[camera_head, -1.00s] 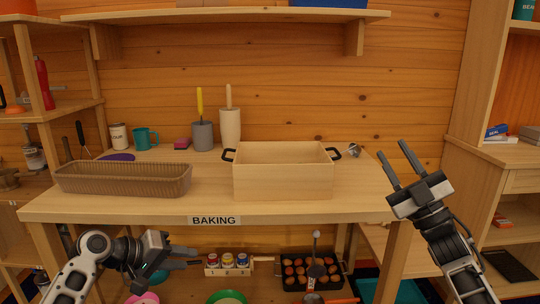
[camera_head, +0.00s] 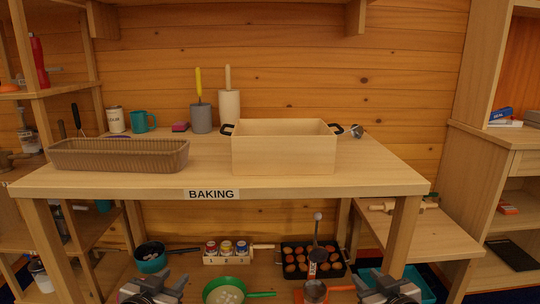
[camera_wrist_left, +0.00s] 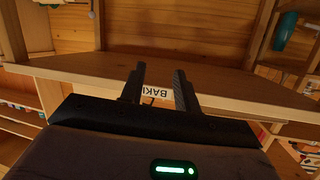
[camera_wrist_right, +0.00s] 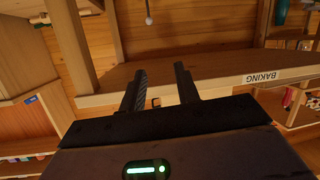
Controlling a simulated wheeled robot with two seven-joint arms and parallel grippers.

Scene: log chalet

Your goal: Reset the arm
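My left gripper (camera_head: 153,282) is at the bottom edge of the head view, left of centre. In the left wrist view its two dark fingers (camera_wrist_left: 160,76) stand apart with nothing between them. My right gripper (camera_head: 388,284) is at the bottom edge, right of centre. In the right wrist view its fingers (camera_wrist_right: 160,72) are also apart and empty. Both grippers are in front of the baking table (camera_head: 320,187), low in the picture and apart from each other. Most of both arms is out of the head view.
On the table stand a brown ribbed basket (camera_head: 120,155), a wooden box with black handles (camera_head: 283,150), a grey holder (camera_head: 202,118) and a teal mug (camera_head: 143,121). Below are a teal pot (camera_head: 150,257), a green pan (camera_head: 226,290) and a muffin tray (camera_head: 298,261). Shelves flank both sides.

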